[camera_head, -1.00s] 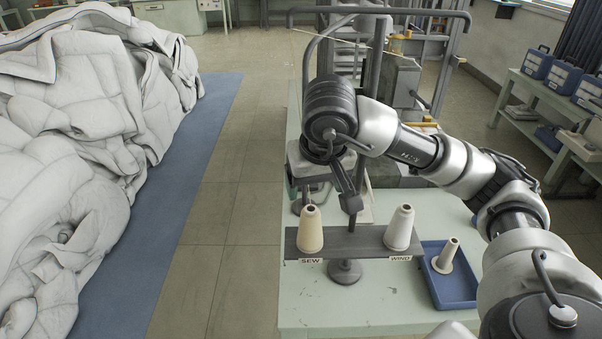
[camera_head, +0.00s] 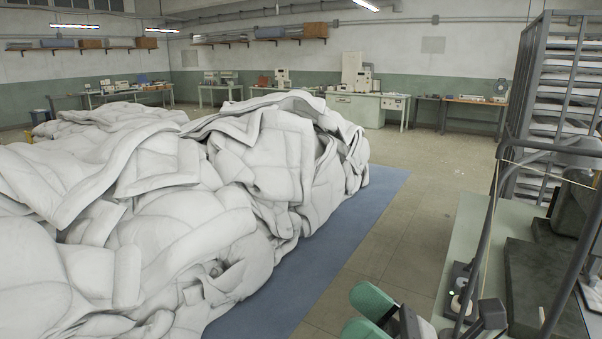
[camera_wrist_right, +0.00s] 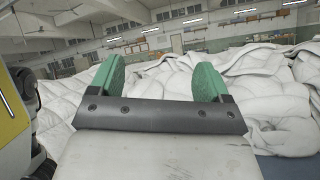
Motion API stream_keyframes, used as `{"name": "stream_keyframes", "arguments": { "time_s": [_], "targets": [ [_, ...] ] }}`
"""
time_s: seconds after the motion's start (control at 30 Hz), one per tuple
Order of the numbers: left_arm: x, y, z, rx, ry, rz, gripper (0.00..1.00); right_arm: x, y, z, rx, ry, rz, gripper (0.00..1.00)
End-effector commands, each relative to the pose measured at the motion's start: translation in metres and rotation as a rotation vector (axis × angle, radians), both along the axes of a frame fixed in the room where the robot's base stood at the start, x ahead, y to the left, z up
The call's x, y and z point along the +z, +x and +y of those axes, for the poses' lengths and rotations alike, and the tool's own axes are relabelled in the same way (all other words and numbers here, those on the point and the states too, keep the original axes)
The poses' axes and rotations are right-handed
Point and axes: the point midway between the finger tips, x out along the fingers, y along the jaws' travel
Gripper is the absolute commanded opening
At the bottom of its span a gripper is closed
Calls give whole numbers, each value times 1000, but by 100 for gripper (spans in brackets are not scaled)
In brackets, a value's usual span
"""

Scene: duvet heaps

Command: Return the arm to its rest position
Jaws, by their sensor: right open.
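My right gripper (camera_head: 363,313) shows at the bottom edge of the head view, right of the duvet heap. Its two green fingers stand apart with nothing between them. In the right wrist view the open gripper (camera_wrist_right: 160,76) points toward the white duvets, with a clear gap in front of it. Most of the right arm is outside the head view. My left gripper is in neither view now.
A large white duvet heap (camera_head: 180,220) lies on a blue mat (camera_head: 335,250) at the left. Floor (camera_head: 420,215) is free between mat and pale green bench (camera_head: 462,235). A dark frame (camera_head: 488,215) stands on the bench. A shelf rack (camera_head: 555,100) stands behind.

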Motion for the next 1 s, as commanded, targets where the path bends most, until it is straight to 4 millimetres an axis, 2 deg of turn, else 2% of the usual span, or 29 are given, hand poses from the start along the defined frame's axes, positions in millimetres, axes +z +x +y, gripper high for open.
{"name": "stream_keyframes", "arguments": {
  "time_s": [0.07,0.17,0.27,0.3,0.4,0.5,0.6,0.7,0.83,0.87,0.93,1.0],
  "targets": [
    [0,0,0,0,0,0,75,-10,19,-25,-60,263,293,78],
    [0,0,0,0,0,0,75,-43,41,-63,-149,596,662,78],
    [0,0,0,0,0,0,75,-99,48,-98,-257,931,1022,78],
    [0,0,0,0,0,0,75,-127,45,-109,-310,1064,1162,78],
    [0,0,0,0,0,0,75,-194,22,-130,-458,1375,1470,78],
    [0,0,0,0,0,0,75,-244,-10,-139,-601,1610,1686,78],
    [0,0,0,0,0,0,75,-278,-42,-141,-733,1784,1837,78],
    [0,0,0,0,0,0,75,-304,-74,-140,-865,1925,1952,78],
    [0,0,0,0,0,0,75,-327,-115,-136,-1040,2079,2068,78],
    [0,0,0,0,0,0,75,-331,-125,-134,1068,-2083,-2064,78],
    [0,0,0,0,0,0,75,-339,-147,-131,1087,-1999,-1961,78],
    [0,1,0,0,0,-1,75,-359,-142,-131,1098,-1986,-1951,78]
  ]
}}
